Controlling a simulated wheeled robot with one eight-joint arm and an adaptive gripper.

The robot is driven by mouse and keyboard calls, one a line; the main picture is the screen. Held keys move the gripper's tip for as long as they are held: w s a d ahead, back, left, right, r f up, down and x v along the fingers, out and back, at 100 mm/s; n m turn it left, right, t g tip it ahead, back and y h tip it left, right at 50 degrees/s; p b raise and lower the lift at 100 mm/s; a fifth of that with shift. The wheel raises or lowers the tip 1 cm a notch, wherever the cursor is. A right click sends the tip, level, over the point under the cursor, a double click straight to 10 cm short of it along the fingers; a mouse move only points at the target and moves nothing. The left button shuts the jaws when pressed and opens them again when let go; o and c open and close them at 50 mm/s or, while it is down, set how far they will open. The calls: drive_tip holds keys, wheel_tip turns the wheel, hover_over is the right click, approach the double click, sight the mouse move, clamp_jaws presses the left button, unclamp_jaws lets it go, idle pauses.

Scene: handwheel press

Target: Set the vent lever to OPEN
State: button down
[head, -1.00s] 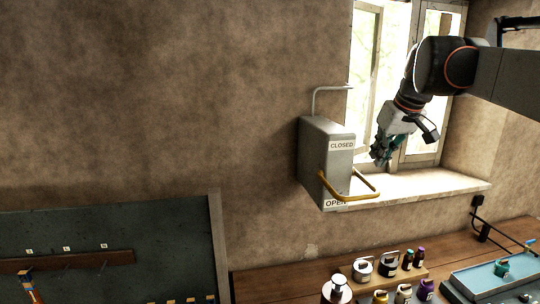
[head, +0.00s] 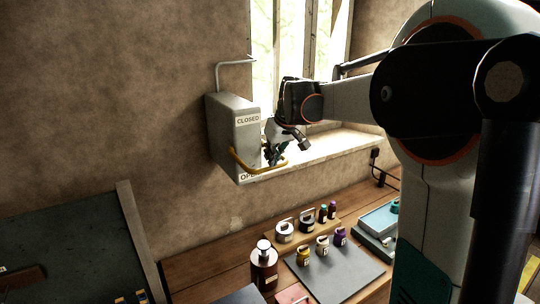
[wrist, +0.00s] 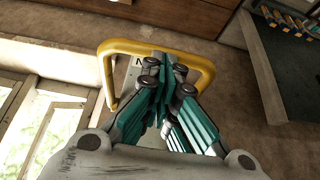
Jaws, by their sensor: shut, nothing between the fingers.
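The vent lever is a yellow U-shaped handle (head: 258,170) on a grey wall box (head: 222,125). The handle sits low, beside the OPEN label (head: 246,178), well below the CLOSED label (head: 247,119). My gripper (head: 271,160) is at the handle, by the box's right side. It is shut and empty. In the wrist view the yellow handle (wrist: 152,46) frames the shut teal fingers (wrist: 165,62), which point into its loop. Part of the OPEN label shows behind them. I cannot tell whether the fingers touch the handle.
A window sill (head: 325,150) lies right of the box, and a thin grey pipe (head: 217,77) rises above it. The wall left of the box is clear.

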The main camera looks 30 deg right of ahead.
drive_tip(key=shift+w+f, duration=0.1)
drive_tip(key=shift+f, duration=0.15)
wheel_tip(320, 180, down, 11)
drive_tip(key=w+t+b, duration=0.1)
drive_tip(key=t+b, duration=0.4)
drive_tip(key=b, duration=0.7)
drive_tip(key=shift+r+t, duration=0.2)
drive_tip(key=shift+t, duration=0.1)
drive_tip(key=shift+a, duration=0.1)
